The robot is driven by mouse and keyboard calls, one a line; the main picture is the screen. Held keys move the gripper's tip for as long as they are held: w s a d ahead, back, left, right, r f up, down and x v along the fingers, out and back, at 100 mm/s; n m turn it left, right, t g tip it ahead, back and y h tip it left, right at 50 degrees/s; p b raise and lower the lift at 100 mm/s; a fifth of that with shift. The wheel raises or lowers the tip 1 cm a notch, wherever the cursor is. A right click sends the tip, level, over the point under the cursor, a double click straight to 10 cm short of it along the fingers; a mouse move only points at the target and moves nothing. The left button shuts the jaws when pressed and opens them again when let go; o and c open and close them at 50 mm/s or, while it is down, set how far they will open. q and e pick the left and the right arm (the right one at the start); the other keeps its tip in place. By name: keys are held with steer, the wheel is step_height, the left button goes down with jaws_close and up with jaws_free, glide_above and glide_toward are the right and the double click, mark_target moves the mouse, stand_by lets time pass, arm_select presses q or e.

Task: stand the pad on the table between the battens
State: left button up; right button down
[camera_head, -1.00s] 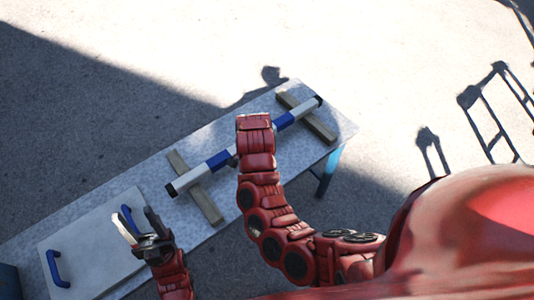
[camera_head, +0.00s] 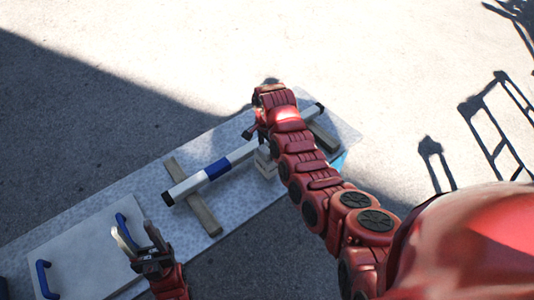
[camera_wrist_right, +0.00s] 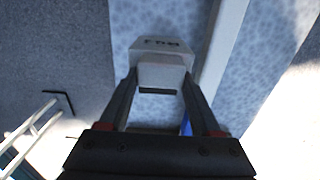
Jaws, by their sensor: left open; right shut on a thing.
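A pale block, which I take as the pad (camera_wrist_right: 162,62), is between the fingers of my right gripper (camera_wrist_right: 160,78) in the right wrist view, with dark lettering on its face. In the head view the pad (camera_head: 265,163) shows just below the arm, beside the white and blue bar (camera_head: 218,168). It lies between the left batten (camera_head: 206,211) and the right batten (camera_head: 324,138); I cannot tell if it touches the table (camera_head: 140,190). The bar rests across both battens. My left gripper (camera_head: 137,238) is open and empty by the white panel. My right arm hides part of the bar.
The white panel (camera_head: 85,258) with two blue handles (camera_head: 42,279) lies at the table's left end. Open paved ground surrounds the table. A frame-like shadow lies on the ground at right.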

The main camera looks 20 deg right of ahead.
steer(key=shift+f+p, duration=0.4)
steer(key=shift+p, duration=0.05)
steer(key=shift+f+p, duration=0.35)
steer(key=shift+f, duration=0.85)
steer(key=shift+f, duration=0.2)
steer(key=shift+c, duration=0.4)
jaws_free()
steer(key=shift+r, duration=0.1)
steer(key=shift+r, duration=0.1)
